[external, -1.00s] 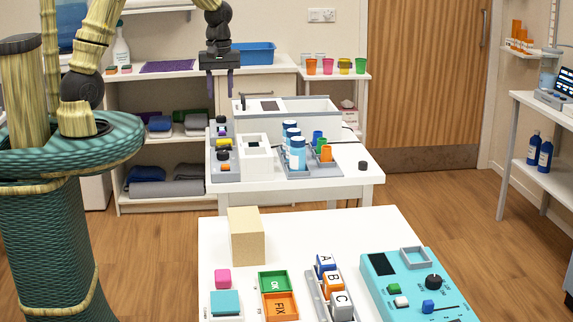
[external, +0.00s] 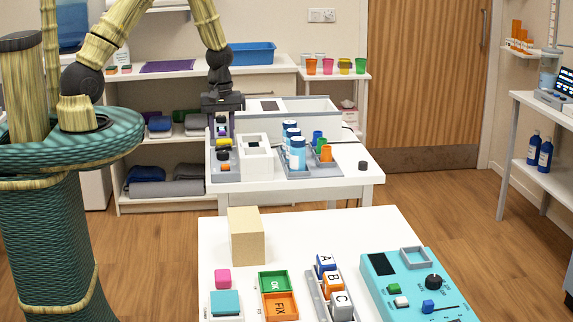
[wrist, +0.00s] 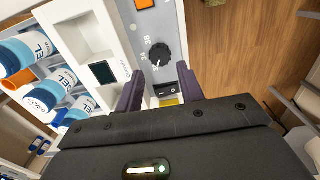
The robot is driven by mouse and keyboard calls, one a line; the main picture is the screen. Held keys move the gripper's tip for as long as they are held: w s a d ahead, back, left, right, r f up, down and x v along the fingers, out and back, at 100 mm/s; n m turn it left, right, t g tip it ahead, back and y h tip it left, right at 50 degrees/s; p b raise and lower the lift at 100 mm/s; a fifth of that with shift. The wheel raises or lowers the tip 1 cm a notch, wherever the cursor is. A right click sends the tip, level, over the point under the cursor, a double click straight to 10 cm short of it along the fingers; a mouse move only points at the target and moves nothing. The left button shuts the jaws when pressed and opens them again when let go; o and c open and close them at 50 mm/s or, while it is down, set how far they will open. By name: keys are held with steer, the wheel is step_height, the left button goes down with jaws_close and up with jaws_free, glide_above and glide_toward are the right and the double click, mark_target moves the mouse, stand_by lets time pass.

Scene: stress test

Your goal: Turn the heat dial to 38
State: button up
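The heat dial is a round black knob (wrist: 161,55) on a grey control strip, with small numbers along its left side in the wrist view; 38 seems to be the upper one. I cannot tell exactly where its pointer stands. In the external view the dial (external: 223,156) sits between a yellow part and an orange part. My gripper (wrist: 161,74) is open and empty, its two purple fingers apart above the strip. The dial lies just beyond the fingertips in the wrist view, not between them. In the external view my gripper (external: 222,130) hangs over the strip's far part.
A black rocker switch (wrist: 166,90) and a yellow part (wrist: 169,102) lie between the fingers in view. An orange button (wrist: 144,4) is past the dial. A white box with a dark window (wrist: 103,72) stands close to the left, with blue-labelled bottles (wrist: 25,52) beyond.

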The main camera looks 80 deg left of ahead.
mark_target(223, 152)
step_height(223, 152, down, 6)
steer(key=shift+r+p, duration=0.15)
steer(key=shift+p, duration=0.2)
steer(key=c, duration=0.7)
